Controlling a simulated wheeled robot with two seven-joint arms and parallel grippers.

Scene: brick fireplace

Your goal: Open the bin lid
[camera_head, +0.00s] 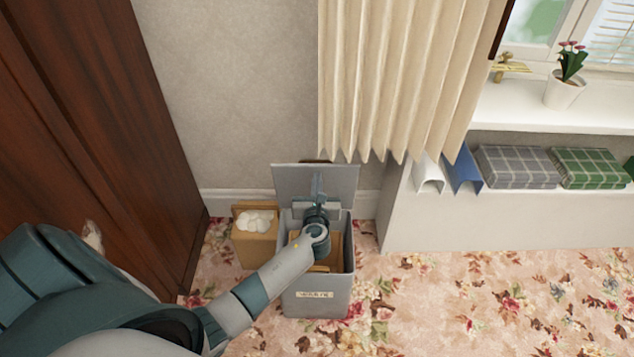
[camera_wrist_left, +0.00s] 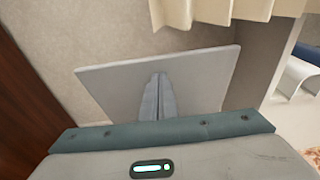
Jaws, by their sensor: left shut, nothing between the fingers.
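The grey bin (camera_head: 318,303) stands on the carpet against the wall, with a small label on its front. Its lid (camera_head: 343,179) is raised and stands up at the back of the bin. Brown contents show inside the bin. My left gripper (camera_head: 318,184) is shut and empty, in front of the raised lid's inner face. In the left wrist view the closed fingers (camera_wrist_left: 157,98) overlap the lid (camera_wrist_left: 205,80); I cannot tell whether they touch it. My left arm hides part of the bin's opening. My right gripper is not in view.
A brown box (camera_head: 255,250) with white contents stands left of the bin. A dark wooden cabinet (camera_head: 95,130) is at the left. A beige curtain (camera_head: 400,80) hangs above and right of the bin. A white shelf unit (camera_head: 480,215) stands at the right. The floral carpet (camera_head: 500,300) is clear at right.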

